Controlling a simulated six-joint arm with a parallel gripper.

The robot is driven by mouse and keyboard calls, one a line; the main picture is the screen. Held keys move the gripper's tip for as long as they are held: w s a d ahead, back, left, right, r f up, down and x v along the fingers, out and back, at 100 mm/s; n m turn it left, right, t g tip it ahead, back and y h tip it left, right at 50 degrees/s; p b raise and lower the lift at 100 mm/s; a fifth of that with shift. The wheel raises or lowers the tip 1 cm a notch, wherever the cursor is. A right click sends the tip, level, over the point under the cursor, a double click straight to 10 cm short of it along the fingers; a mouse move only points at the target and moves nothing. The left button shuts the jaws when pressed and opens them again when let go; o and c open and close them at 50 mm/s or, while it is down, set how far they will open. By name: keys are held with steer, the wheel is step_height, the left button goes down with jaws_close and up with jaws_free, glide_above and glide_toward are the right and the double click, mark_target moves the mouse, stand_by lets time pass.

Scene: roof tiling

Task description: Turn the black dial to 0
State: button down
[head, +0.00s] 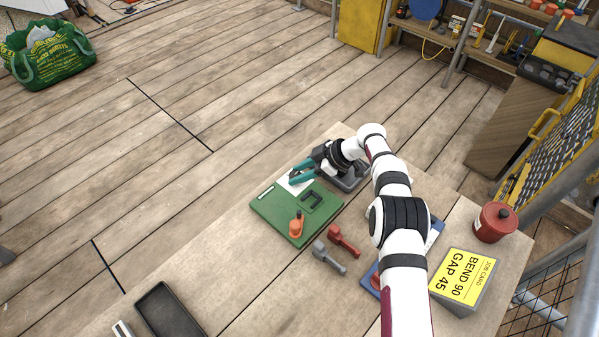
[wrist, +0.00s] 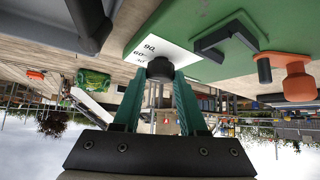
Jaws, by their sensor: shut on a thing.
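The black dial (wrist: 160,69) shows between the fingertips in the wrist view. Behind it is a white scale card (wrist: 165,42) marked 90 and 60, with a lower, partly hidden number. The card is on the green board (head: 262,207), which also shows in the wrist view (wrist: 200,15). My gripper (head: 293,180), with teal fingers, is at the board's far edge and is shut on the dial, as the wrist view (wrist: 160,84) shows. The dial's pointer direction cannot be read, and the fingers hide the dial in the head view.
A black bracket (head: 311,200) and an orange handle (head: 296,226) are on the board. Red (head: 343,240) and grey (head: 328,256) handles lie beside it. A yellow job card (head: 463,277) reads BEND 90 GAP 45. A red pot (head: 495,224) and black tray (head: 168,312) stand farther off.

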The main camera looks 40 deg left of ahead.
steer(key=shift+s, duration=0.1)
steer(key=shift+c, duration=2.3)
jaws_free()
steer(key=shift+r, duration=0.1)
